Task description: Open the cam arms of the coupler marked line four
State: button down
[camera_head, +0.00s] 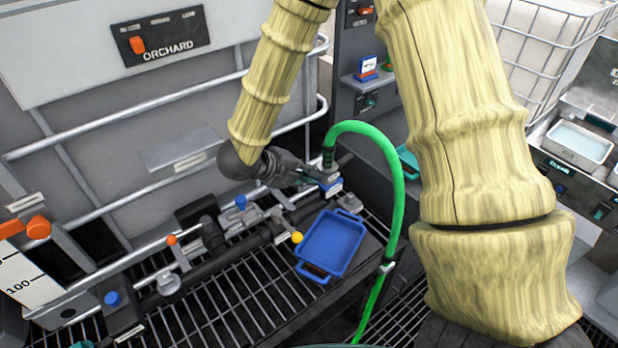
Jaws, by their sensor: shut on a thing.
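My gripper (312,178) is at the lower end of my sleeved arm, just left of the coupler (329,173) at the end of the green hose. It is shut on part of that coupler. Whether it holds a cam arm or the body is too small to tell. The green hose (392,165) rises from the coupler, arches over to the right and drops to the grating. A small blue and white tag (333,187) sits by the coupler, its marking unreadable. My gripper partly hides the coupler, and the position of its cam arms is unclear.
A dark manifold pipe (230,262) with blue, orange and yellow knobs runs below. A blue tray (332,243) lies right of it. Metal rails (130,107) cross the large ORCHARD tote (90,75) behind. Grating (240,305) lies in front. The hose arch stands close right of my gripper.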

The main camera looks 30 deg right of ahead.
jog(key=f+h+b, duration=0.1)
jog(key=h+b, duration=0.1)
jog(key=b, duration=0.1)
jog(key=a+f+h+b, duration=0.1)
jog(key=h+b, duration=0.2)
jog(key=b, duration=0.1)
jog(key=shift+t, duration=0.3)
dwell(0.4)
jog(key=c, duration=1.8)
grip_release()
jog(key=shift+a, duration=0.1)
jog(key=v, duration=1.1)
jog(key=shift+a, duration=0.45)
jog(key=shift+s+f, duration=0.1)
jog(key=shift+f, duration=0.05)
